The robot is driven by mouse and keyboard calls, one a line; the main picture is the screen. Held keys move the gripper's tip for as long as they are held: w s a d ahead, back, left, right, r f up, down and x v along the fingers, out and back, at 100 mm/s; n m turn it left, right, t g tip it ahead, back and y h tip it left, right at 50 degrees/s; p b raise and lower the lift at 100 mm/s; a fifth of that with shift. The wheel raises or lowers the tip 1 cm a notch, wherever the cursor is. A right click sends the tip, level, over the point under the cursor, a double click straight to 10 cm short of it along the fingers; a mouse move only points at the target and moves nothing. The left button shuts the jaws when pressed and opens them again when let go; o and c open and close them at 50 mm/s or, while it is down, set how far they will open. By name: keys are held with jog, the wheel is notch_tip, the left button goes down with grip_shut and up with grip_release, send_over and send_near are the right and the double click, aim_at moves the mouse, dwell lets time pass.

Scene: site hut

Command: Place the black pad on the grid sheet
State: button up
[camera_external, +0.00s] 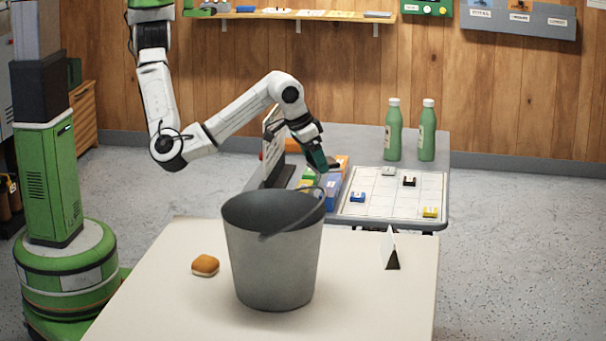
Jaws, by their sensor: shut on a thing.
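My gripper (322,162) is over the left part of the far table, pointing down, above coloured boxes and left of the grid sheet. It is shut on a small dark thing (333,167) that looks like the black pad; the fingers partly hide it. The white grid sheet (378,207) lies flat on the right of that table. On it are a small white block, a small black-and-white block (409,181), a blue one (357,197) and a yellow one (430,212).
A grey bucket (272,262) stands on the near table and hides part of the far table. A bread roll (205,265) and a folded card (390,250) are beside it. Two green bottles (393,130) stand behind the sheet. Coloured boxes (331,191) lie left of the sheet.

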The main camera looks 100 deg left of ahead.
jog(key=a+n+g+y+p, duration=0.15)
jog(key=a+n, duration=0.55)
jog(key=a, duration=0.7)
jog(key=b, duration=0.1)
send_over(374, 194)
jog(key=s+d, duration=0.1)
jog(key=s, duration=0.1)
jog(key=shift+g, duration=0.25)
notch_tip(374, 194, down, 8)
jog(key=shift+s+r, duration=0.1)
jog(key=shift+r, duration=0.15)
jog(key=shift+w+f, duration=0.55)
jog(key=shift+f, duration=0.1)
jog(key=shift+w+f+b, duration=0.15)
jog(key=shift+f, duration=0.75)
jog(key=shift+w+f+b, duration=0.1)
jog(key=shift+f+b, duration=0.05)
jog(key=shift+f, duration=0.7)
jog(key=shift+f, duration=0.15)
jog(key=o, duration=1)
